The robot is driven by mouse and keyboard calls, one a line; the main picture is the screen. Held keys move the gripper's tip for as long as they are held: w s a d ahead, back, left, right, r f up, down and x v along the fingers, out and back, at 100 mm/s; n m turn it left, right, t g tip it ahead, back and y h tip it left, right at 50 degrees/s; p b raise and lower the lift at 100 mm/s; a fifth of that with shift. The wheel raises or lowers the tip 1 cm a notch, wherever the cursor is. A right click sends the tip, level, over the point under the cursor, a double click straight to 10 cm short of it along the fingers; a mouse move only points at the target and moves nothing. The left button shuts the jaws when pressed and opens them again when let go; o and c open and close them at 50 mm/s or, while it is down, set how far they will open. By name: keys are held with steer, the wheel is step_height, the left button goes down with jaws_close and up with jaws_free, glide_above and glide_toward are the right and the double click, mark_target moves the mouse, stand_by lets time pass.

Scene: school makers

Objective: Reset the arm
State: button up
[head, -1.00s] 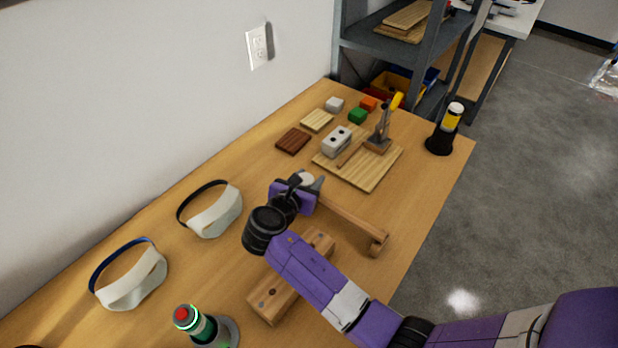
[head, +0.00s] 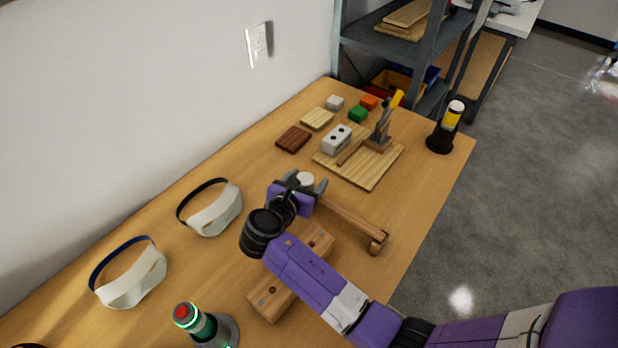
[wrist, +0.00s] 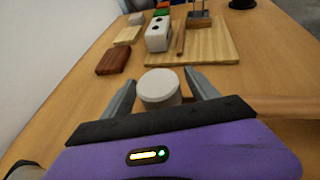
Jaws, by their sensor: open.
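My gripper (head: 304,181) is open over the middle of the workbench, its jaws pointing away toward the back. In the wrist view its two fingers (wrist: 159,80) stand apart on either side of a white round-topped piece (wrist: 160,88), with a small gap visible at the right. A wooden handle (head: 355,222) runs from beside the gripper toward the bench's right edge, ending in a thicker wooden end. Whether the white piece and the handle are one tool is hidden by my gripper.
A wooden block (head: 270,294) lies under my forearm. A light board (head: 371,177) carries a grey-white block (head: 337,139) and an upright tool. Two pale visors (head: 214,213) lie left by the wall. A red-topped button post (head: 205,325) stands in front. A black holder (head: 440,137) stands far right.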

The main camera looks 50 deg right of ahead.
steer(key=v, duration=0.6)
steer(key=shift+s+a+r, duration=0.1)
steer(key=shift+a+r, duration=0.05)
steer(key=shift+a, duration=0.15)
